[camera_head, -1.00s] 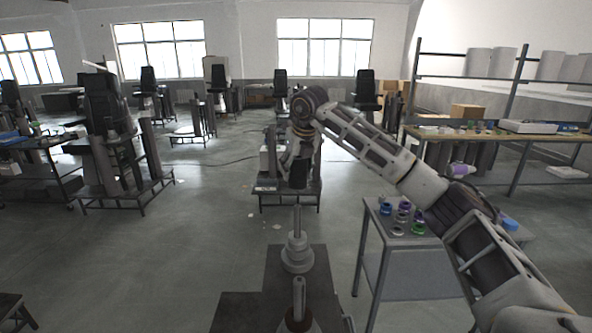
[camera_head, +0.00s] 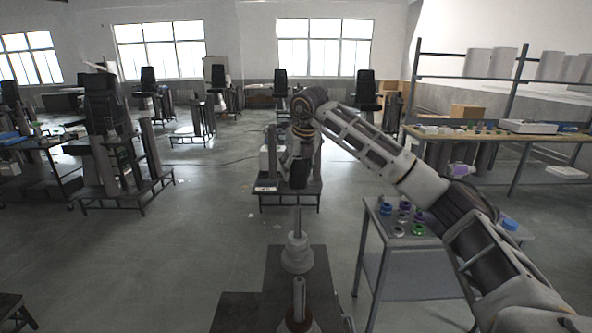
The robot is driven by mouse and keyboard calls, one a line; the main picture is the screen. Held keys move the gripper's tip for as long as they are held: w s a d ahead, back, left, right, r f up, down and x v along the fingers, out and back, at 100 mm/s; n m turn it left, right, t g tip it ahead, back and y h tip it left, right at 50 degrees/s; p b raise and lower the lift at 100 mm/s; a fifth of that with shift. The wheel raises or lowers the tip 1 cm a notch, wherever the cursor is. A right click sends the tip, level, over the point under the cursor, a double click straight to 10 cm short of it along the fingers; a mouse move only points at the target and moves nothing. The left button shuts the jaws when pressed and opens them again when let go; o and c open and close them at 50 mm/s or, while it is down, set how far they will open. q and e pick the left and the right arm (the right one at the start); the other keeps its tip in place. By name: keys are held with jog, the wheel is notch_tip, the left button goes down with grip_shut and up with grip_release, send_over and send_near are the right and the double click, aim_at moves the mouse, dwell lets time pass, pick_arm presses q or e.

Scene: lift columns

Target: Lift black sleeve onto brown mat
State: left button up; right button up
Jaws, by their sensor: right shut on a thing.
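My right arm reaches in from the right. Its gripper (camera_head: 301,158) points down at the centre, above and beyond the near dark platform. The gripper is shut on a dark piece, seemingly the black sleeve (camera_head: 298,174), which hangs below the wrist; its outline blends with the fingers and the dark equipment behind. A grey stepped post (camera_head: 297,254) with a thin upright shaft stands on the platform below and apart from the sleeve. I cannot make out a brown mat. My left gripper is not in view.
A second upright shaft (camera_head: 299,296) stands at the near edge of the dark platform (camera_head: 277,277). A small side table (camera_head: 400,262) at the right holds several blue, purple and green rings. A long workbench (camera_head: 480,137) stands behind it. Open floor lies at the left.

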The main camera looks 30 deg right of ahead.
jog(key=shift+r, duration=0.6)
jog(key=shift+r+p, duration=0.25)
jog(key=shift+p, duration=0.2)
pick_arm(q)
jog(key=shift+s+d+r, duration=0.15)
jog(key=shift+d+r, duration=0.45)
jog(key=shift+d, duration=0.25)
pick_arm(e)
jog(key=shift+r, duration=0.1)
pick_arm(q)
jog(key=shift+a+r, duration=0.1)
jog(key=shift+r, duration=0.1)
pick_arm(e)
jog(key=shift+r, duration=0.25)
pick_arm(q)
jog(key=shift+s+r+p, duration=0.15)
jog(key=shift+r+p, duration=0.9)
jog(key=shift+p, duration=0.25)
pick_arm(e)
jog(key=shift+r, duration=1.4)
pick_arm(q)
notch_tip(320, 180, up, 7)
jog(key=p, duration=0.7)
pick_arm(e)
notch_tip(320, 180, up, 9)
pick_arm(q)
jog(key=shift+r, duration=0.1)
pick_arm(e)
jog(key=shift+r, duration=0.25)
jog(key=shift+n, duration=0.3)
